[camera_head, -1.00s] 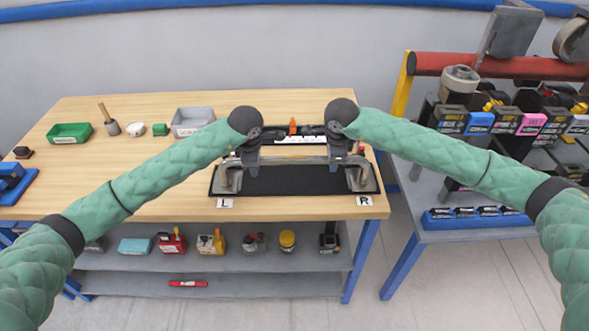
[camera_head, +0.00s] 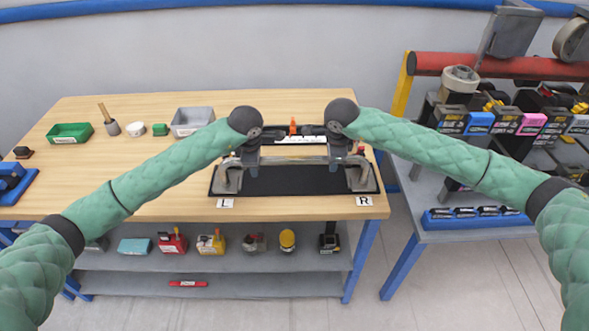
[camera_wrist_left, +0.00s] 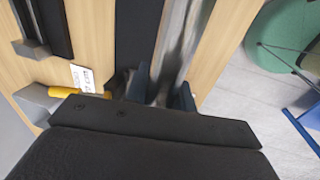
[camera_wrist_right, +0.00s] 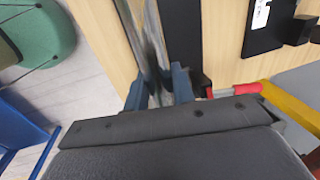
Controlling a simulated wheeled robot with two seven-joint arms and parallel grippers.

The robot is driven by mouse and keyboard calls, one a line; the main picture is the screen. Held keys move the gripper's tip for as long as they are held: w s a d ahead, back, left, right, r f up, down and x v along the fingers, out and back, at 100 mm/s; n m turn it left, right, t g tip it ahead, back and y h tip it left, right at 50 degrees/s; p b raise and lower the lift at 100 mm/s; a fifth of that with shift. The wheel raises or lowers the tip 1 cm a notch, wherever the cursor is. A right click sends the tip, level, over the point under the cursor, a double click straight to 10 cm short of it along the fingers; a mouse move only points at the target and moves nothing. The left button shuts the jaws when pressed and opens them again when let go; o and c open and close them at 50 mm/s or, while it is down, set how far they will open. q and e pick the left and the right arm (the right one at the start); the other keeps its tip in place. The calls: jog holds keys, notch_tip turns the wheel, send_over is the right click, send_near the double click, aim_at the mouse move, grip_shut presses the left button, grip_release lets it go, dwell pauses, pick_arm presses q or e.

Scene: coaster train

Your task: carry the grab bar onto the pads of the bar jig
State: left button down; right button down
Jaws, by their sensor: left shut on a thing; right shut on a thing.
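The grab bar (camera_head: 295,160) is a grey metal tube spanning between my two grippers over the black board of the bar jig (camera_head: 290,183). My left gripper (camera_head: 244,165) is shut on the bar near its left end. Its blue fingers (camera_wrist_left: 161,94) sit either side of the metal in the left wrist view. My right gripper (camera_head: 345,164) is shut on the bar near its right end, and its fingers (camera_wrist_right: 158,90) flank the metal in the right wrist view. Grey curved pieces show at both ends. The jig's pads are not clearly visible, and I cannot tell whether the bar touches them.
Labels L (camera_head: 226,203) and R (camera_head: 364,201) lie at the table's front edge. A white strip (camera_head: 300,140) and an orange piece (camera_head: 293,126) are behind the bar. A green bin (camera_head: 69,133) and grey bin (camera_head: 192,121) stand left. A loaded rack (camera_head: 480,120) stands right.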

pick_arm(q)
jog(key=shift+w+r+p, duration=0.1)
jog(key=shift+r+p, duration=0.2)
pick_arm(e)
jog(key=shift+w+r, duration=0.1)
jog(key=shift+r, duration=0.2)
pick_arm(q)
jog(key=shift+r, duration=0.1)
pick_arm(e)
jog(key=shift+r, duration=0.1)
dwell(0.4)
pick_arm(q)
jog(key=shift+w, duration=0.1)
